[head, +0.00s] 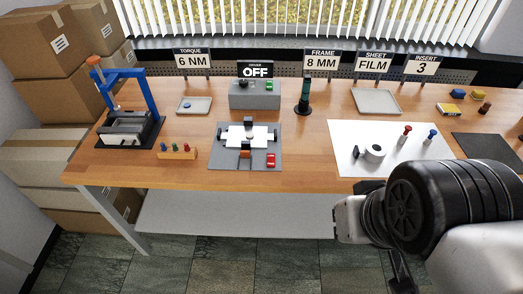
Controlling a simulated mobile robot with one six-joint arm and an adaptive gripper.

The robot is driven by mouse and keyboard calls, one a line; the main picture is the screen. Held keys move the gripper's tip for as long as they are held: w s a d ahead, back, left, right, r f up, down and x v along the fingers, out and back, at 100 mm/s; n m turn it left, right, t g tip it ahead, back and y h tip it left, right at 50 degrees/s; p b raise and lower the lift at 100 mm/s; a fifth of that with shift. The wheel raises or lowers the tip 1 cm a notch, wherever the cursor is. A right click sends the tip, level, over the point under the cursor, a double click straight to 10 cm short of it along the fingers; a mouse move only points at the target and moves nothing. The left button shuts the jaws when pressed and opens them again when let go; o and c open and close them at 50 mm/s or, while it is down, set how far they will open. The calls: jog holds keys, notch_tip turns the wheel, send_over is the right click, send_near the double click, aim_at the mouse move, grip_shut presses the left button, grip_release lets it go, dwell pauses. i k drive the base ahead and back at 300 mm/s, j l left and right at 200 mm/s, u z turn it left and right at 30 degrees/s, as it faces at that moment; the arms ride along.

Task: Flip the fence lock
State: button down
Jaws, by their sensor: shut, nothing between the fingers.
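A grey fixture plate (219,160) lies at the front middle of the wooden bench. A white notched sheet (236,135) lies on it, with dark knobs (222,142) (271,135) at its left and right sides. A dark upright block (248,124) stands at its back edge and an orange and dark block (245,149) at its front. A small red part (271,160) sits at the plate's front right corner. I cannot tell for sure which part is the fence lock. My arm fills the lower right, apart from the fixture; my gripper's fingertips do not show.
A blue-framed press (125,100) stands at the left, near a small peg rack (177,153). A grey driver box (254,95) under an OFF sign and a dark green post (304,95) stand behind the fixture. A white mat (345,135) with upright pegs lies to the right.

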aim_at(270, 158)
jog(key=i+j, duration=0.3)
jog(key=i, duration=0.15)
jog(key=i+j+z, duration=0.1)
jog(key=i+j, duration=0.2)
jog(key=i, duration=0.15)
